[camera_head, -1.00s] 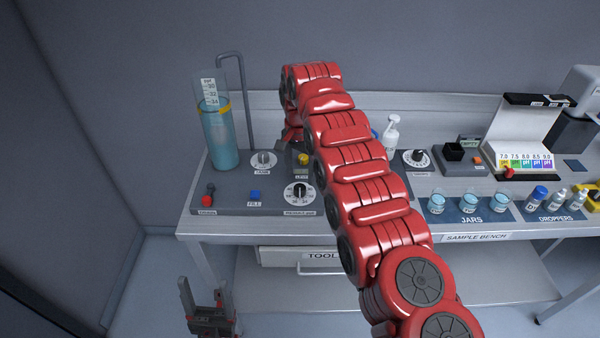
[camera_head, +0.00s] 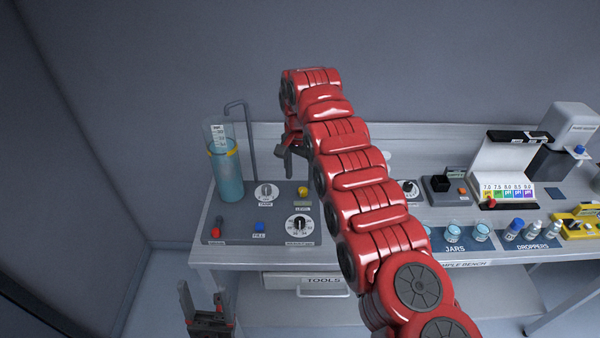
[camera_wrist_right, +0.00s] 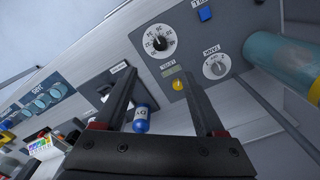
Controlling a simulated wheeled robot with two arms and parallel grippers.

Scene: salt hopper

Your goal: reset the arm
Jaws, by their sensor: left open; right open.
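My red right arm crosses the head view from the lower right up to the middle. Its gripper (camera_head: 290,155) hangs below the far end of the arm, over the back of the bench, partly hidden by the arm. In the right wrist view the right gripper (camera_wrist_right: 163,88) has its two fingers apart with nothing held between them. A blue-and-white bottle (camera_wrist_right: 141,120) shows beyond the fingers. My left gripper (camera_head: 208,308) is low at the left, in front of the bench, open and empty.
The bench (camera_head: 262,262) carries a cylinder of blue liquid (camera_head: 226,172), a grey panel with a black-and-white dial (camera_head: 299,226) and a blue button (camera_head: 260,226), jars (camera_head: 453,233), dropper bottles and a pH chart (camera_head: 508,192). A tools drawer (camera_head: 310,282) hangs below. Floor at left is clear.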

